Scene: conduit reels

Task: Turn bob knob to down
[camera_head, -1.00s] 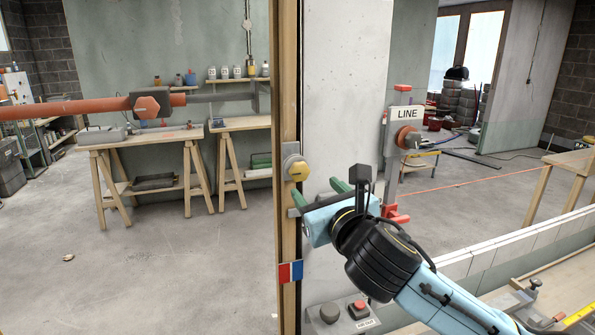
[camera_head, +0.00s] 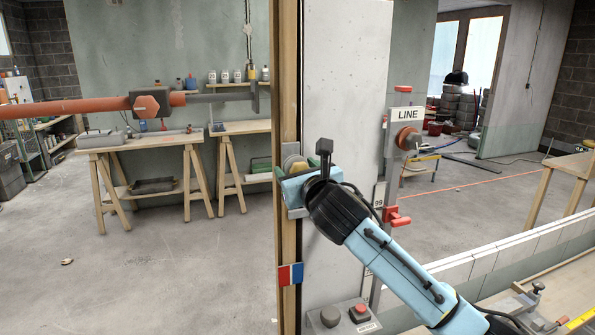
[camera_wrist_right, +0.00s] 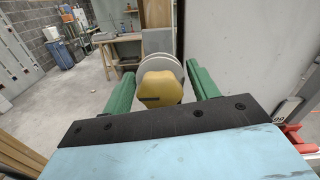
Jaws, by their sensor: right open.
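A yellow knob (camera_wrist_right: 161,88) with a pale round disc behind it fills the middle of the right wrist view. A dark mark shows on its near face. In the head view the knob (camera_head: 292,162) sits on the wooden post, mostly hidden by my right gripper. My right gripper (camera_head: 286,172) is open, with its green fingers on either side of the knob. In the right wrist view my right gripper (camera_wrist_right: 160,75) has gaps between the knob and both fingers, so it does not appear to grip. My left gripper is not in view.
A control box (camera_head: 345,316) with a grey knob and red button stands below. An orange bar (camera_head: 70,107) crosses at left. A red-white-blue tag (camera_head: 290,274) hangs on the post.

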